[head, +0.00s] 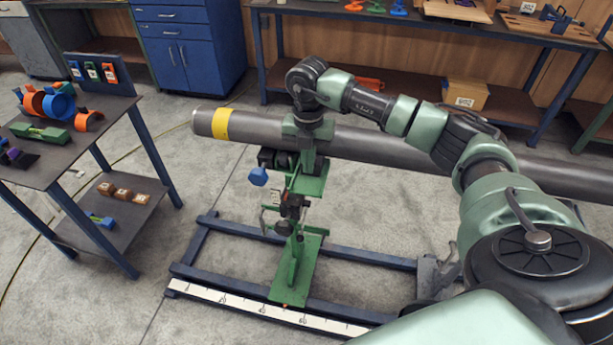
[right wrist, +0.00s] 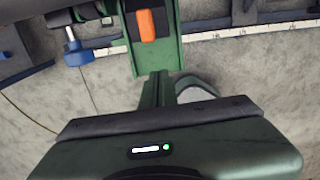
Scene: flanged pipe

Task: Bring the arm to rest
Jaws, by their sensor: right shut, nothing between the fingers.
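My right arm reaches in from the right over the grey pipe (head: 380,145) and bends down at the wrist. There, a green plate with an orange block (right wrist: 147,25) lies past the fingertips. I cannot tell whether the fingertips touch the stand. My left gripper is not in view.
A blue frame (head: 230,285) with a white scale lies on the floor under the stand. A blue knob (head: 258,176) sticks out left of the stand. A side table (head: 40,160) with coloured parts is at left. A workbench (head: 420,25) stands behind the pipe. Open floor lies at front left.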

